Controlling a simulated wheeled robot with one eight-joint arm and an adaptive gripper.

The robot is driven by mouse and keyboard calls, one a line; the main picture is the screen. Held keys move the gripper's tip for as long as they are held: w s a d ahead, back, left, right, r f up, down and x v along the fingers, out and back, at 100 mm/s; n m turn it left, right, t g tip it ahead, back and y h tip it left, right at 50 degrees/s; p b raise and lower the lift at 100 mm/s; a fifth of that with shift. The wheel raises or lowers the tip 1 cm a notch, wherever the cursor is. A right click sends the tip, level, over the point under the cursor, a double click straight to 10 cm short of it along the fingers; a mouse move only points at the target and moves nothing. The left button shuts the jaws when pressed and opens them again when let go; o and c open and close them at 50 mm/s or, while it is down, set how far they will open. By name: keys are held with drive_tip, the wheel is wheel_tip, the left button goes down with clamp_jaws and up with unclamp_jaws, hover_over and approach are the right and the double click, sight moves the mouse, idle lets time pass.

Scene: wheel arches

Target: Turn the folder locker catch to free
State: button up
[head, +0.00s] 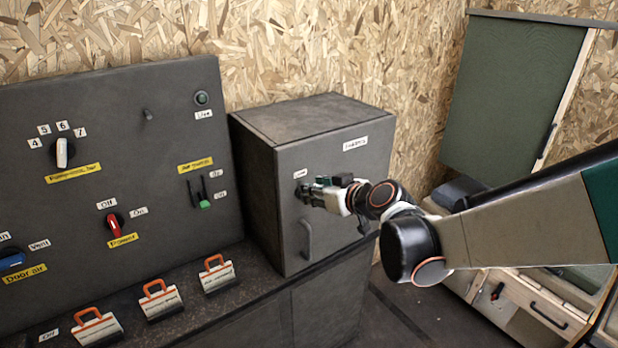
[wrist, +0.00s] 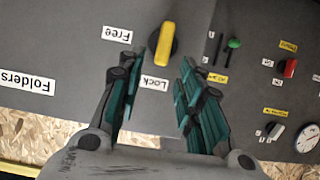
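The folder locker (head: 330,160) is a grey box on the counter, and its door faces my arm. In the wrist view, which is upside down, the yellow catch (wrist: 164,46) shows on the grey door. It stands nearly upright in that picture, its lower end near the "Lock" label (wrist: 155,83). The "Free" label (wrist: 117,34) is to its left. My gripper (head: 312,191) is at the upper left of the door and hides the catch in the head view. In the wrist view my gripper (wrist: 160,66) is open, with a finger on either side below the catch. Contact is not visible.
A door handle (head: 306,240) is below my gripper. Left of the locker stands a grey control panel (head: 125,150) with knobs and switches. Several orange-handled items (head: 217,274) lie on the counter. A green board (head: 515,95) is on the right.

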drive_tip(key=x, duration=0.3)
drive_tip(key=shift+w+a+b, duration=0.1)
drive_tip(key=shift+b, duration=0.2)
clamp_jaws()
